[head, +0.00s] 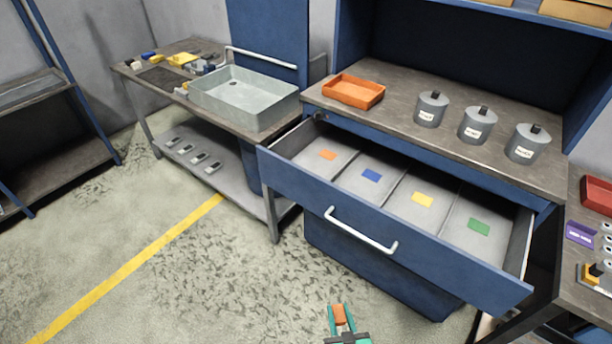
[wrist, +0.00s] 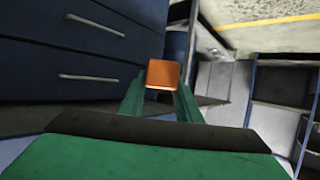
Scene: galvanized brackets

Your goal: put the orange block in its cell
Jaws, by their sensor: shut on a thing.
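The orange block (head: 340,314) is held between the fingertips of my gripper (head: 341,322), low in front of the drawer unit in the head view. In the wrist view the orange block (wrist: 163,75) shows at the tips of the green fingers of my gripper (wrist: 162,90). The open drawer (head: 375,225) has four grey cells side by side. The leftmost cell has an orange marker (head: 328,155), then come a blue marker (head: 371,175), a yellow marker (head: 423,199) and a green marker (head: 479,227). The cells look empty apart from these markers.
An orange tray (head: 353,91) and three grey lidded canisters (head: 431,109) stand on the worktop above the drawer. A grey basin (head: 243,98) stands on the side bench. The drawer's front handle (head: 361,231) sticks out. The floor to the left is clear.

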